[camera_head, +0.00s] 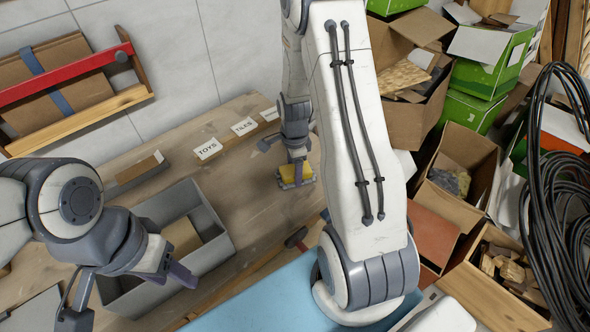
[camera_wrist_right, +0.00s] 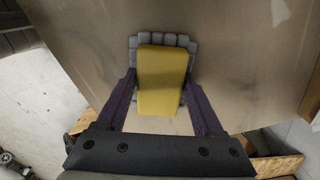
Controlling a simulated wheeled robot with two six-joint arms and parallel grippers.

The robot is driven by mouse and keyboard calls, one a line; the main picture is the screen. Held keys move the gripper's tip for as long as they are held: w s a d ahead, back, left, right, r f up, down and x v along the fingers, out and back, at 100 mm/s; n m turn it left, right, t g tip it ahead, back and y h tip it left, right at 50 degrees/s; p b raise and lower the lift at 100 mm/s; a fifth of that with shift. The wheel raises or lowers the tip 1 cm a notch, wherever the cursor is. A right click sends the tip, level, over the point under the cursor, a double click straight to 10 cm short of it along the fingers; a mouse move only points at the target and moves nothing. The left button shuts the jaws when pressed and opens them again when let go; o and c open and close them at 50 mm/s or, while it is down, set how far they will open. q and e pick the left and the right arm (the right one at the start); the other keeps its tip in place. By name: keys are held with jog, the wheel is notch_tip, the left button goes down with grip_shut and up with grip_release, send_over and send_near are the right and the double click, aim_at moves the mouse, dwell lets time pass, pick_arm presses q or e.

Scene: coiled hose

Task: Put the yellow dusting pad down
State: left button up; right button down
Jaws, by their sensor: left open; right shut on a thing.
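The yellow dusting pad (camera_head: 304,173) is a yellow block on a grey, segmented base. My right gripper (camera_head: 296,182) is shut on it, at the wooden table's right part. In the right wrist view the pad (camera_wrist_right: 162,80) sits between the two purple fingers of my right gripper (camera_wrist_right: 163,100), over the table top. I cannot tell whether the pad's base touches the table. My left gripper (camera_head: 130,290) is open, by the front of the grey bin, with nothing seen between its fingers.
A grey bin (camera_head: 222,245) with a brown block (camera_head: 182,238) stands on the table (camera_head: 255,190). Labels "TOYS" (camera_head: 208,150) and "TILES" (camera_head: 243,126) stand along the back. Cardboard boxes (camera_head: 468,160) and a coiled black hose (camera_head: 560,190) are at right. Table beside the pad is clear.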

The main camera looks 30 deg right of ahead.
jog(key=shift+c, duration=1.3)
grip_release()
jog(key=shift+s+a+f, duration=0.1)
jog(key=shift+f, duration=0.45)
jog(key=shift+o, duration=1.2)
jog(key=shift+s+f, duration=0.1)
notch_tip(320, 180, up, 14)
jog(key=s+a+r+n, duration=0.3)
jog(key=a+n, duration=0.4)
jog(key=a, duration=0.1)
jog(key=s+a+r+n, duration=0.25)
jog(key=a+n, duration=0.35)
jog(key=a, duration=0.3)
jog(key=s+a+r+n, duration=0.1)
jog(key=s+a+n, duration=0.3)
jog(key=s+n, duration=0.3)
jog(key=s+a+n+y, duration=0.1)
jog(key=s+a+n, duration=0.2)
jog(key=s+n, duration=0.4)
jog(key=shift+s+a+r+n+p, duration=0.15)
jog(key=shift+a+r+n+p, duration=0.2)
jog(key=shift+n, duration=0.35)
